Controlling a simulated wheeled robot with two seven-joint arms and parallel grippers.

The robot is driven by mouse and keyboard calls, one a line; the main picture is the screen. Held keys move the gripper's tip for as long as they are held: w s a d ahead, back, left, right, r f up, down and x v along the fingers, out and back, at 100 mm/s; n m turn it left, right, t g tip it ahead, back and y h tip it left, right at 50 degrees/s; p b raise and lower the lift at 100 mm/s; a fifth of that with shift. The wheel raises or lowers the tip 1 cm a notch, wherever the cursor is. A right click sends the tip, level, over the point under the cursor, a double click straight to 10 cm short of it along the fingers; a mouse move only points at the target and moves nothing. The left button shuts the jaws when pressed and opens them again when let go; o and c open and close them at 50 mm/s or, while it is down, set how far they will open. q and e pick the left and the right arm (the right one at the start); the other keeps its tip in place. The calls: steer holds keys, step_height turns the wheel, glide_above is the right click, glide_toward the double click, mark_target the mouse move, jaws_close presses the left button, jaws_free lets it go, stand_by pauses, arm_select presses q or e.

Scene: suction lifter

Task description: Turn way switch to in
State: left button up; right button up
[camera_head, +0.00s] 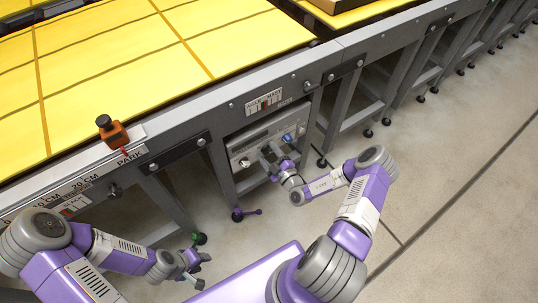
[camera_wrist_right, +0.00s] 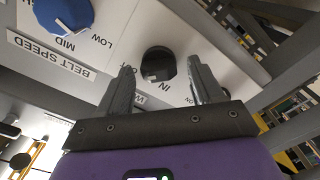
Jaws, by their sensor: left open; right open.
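The way switch (camera_wrist_right: 158,63) is a dark round knob on a pale panel in the right wrist view, with "IN" and partly hidden "OUT" lettering beside it. My right gripper (camera_wrist_right: 161,76) is open, and its two fingers show on either side of the knob; contact cannot be told. In the head view my right gripper (camera_head: 276,157) is in front of the control box (camera_head: 245,146) under the table and hides part of it. My left gripper (camera_head: 190,266) is open and empty, low at the bottom left, away from the box.
A blue belt speed knob (camera_wrist_right: 64,13) is on the same panel; it also shows in the head view (camera_head: 288,137). The yellow-topped table (camera_head: 130,65) carries an orange block with a black knob (camera_head: 113,131) at its edge. Grey table legs flank the box. Open floor lies to the right.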

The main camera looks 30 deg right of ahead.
steer(key=shift+c, duration=0.5)
steer(key=c, duration=0.9)
steer(key=n+p, duration=0.3)
steer(key=shift+a+r, duration=0.1)
steer(key=n+p, duration=0.2)
steer(key=n, duration=0.3)
steer(key=shift+p, duration=0.3)
steer(key=n, duration=0.1)
steer(key=n+p, duration=0.1)
steer(key=n, duration=0.1)
steer(key=n+p, duration=0.1)
steer(key=n, duration=0.1)
steer(key=shift+f, duration=0.35)
steer(key=shift+f+n+p, duration=0.15)
steer(key=shift+n+p, duration=0.95)
steer(key=shift+n, duration=1.4)
